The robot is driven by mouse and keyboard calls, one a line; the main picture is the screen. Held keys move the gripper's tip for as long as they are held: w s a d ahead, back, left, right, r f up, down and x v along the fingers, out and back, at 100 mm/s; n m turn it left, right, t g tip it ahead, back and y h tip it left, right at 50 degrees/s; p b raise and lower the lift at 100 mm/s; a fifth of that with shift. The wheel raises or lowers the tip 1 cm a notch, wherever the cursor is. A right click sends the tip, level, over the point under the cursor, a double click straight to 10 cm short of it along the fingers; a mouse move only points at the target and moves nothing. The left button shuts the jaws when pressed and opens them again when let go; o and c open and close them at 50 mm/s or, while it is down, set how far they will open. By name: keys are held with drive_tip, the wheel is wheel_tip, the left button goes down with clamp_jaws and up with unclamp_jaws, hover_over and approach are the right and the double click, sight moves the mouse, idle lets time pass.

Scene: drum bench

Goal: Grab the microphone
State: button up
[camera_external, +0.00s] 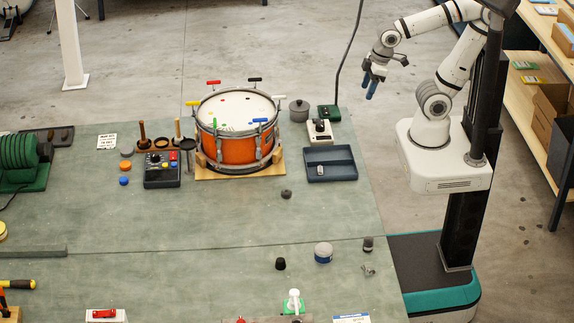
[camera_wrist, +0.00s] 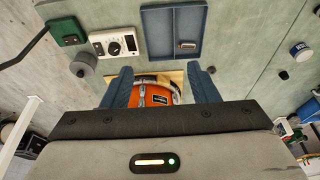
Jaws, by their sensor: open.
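A small pale grey object, possibly the microphone, lies in a dark blue tray (camera_external: 346,178) at the right of the bench; it is too small to identify surely. The object (camera_external: 320,170) also shows in the wrist view (camera_wrist: 187,45), near the tray's lower edge. My gripper (camera_external: 370,88) is open and empty, raised in the air beyond the bench's back right corner. In the wrist view its two blue fingers (camera_wrist: 161,85) stand apart, with the orange drum seen between them at a distance.
The orange drum (camera_external: 236,150) stands on a wooden base left of the tray. A white device with a dial (camera_external: 320,132), a green box (camera_external: 329,112) and a grey pot (camera_external: 299,110) stand behind the tray. A dark cable (camera_external: 347,50) hangs near my gripper. The bench in front of the tray is largely clear.

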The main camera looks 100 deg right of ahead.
drive_tip(key=w+a+n+b, duration=0.1)
drive_tip(key=w+a+n, duration=0.2)
drive_tip(key=w+a, duration=0.45)
drive_tip(key=n+g+b, duration=0.3)
drive_tip(key=n, duration=0.5)
hover_over(369, 238)
wheel_tip(369, 238, down, 18)
drive_tip(key=shift+f, duration=0.1)
wheel_tip(369, 238, down, 8)
drive_tip(key=shift+a+r+p, duration=0.1)
drive_tip(key=shift+r+p, duration=0.15)
drive_tip(key=shift+p, duration=0.4)
drive_tip(key=shift+c, duration=0.4)
drive_tip(key=c, duration=1)
